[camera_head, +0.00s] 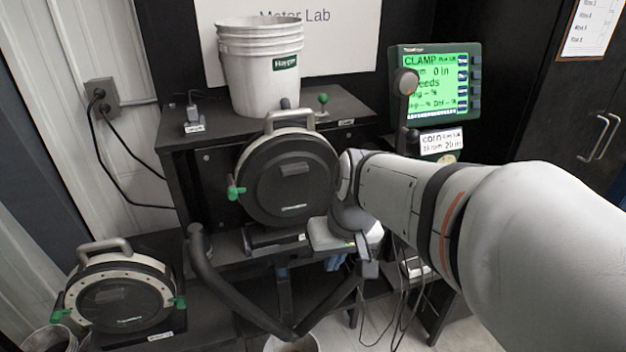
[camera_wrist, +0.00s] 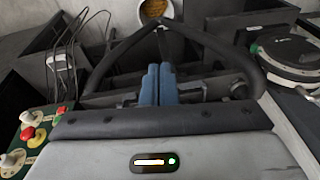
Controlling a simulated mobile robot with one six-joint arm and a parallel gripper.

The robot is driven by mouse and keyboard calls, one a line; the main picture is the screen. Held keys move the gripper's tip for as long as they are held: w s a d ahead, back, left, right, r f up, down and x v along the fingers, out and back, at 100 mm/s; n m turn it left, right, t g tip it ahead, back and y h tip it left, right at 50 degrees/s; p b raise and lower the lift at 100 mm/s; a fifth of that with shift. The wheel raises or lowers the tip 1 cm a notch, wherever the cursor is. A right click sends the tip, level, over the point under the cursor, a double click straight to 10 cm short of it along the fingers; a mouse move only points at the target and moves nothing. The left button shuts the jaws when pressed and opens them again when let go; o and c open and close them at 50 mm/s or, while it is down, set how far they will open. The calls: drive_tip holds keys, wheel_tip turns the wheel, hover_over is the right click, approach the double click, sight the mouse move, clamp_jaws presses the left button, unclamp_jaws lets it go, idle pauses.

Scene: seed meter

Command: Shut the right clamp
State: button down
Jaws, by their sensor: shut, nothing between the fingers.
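The seed meter (camera_head: 290,182), a round black housing with a silver rim and top handle, sits upright on the black stand in the head view. A green clamp (camera_head: 236,191) shows at its left edge. Its right edge is behind my arm, so the right clamp and its state are hidden. In the wrist view my gripper (camera_wrist: 159,72) has its two blue fingers side by side, shut and empty. No clamp is between them. The monitor (camera_head: 436,82) reads CLAMP and 0 in.
A second round meter (camera_head: 118,298) with green clamps lies at lower left. A white bucket (camera_head: 262,70) stands on the upper shelf. A black curved bar (camera_head: 232,295) runs below the mounted meter. A small container (camera_wrist: 155,10) is beyond my fingers. Cables hang at lower right.

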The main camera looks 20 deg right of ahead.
drive_tip(key=w+d+f+m+t+y+b, duration=0.1)
drive_tip(key=w+d+f, duration=0.2)
drive_tip(key=w+d, duration=0.5)
drive_tip(key=w+d+f+m+t+y+b, duration=0.1)
drive_tip(key=w+d+f, duration=0.3)
drive_tip(key=w+d, duration=0.4)
drive_tip(key=d+t+y, duration=0.1)
drive_tip(key=d, duration=0.6)
drive_tip(key=shift+w+t, duration=0.15)
drive_tip(key=shift+t, duration=0.15)
drive_tip(key=w+a+f+p, duration=0.1)
drive_tip(key=w+a+f, duration=0.5)
drive_tip(key=a+f, duration=0.1)
drive_tip(key=shift+a+f+p, duration=0.15)
drive_tip(key=shift+f+p, duration=0.25)
drive_tip(key=shift+f, duration=0.05)
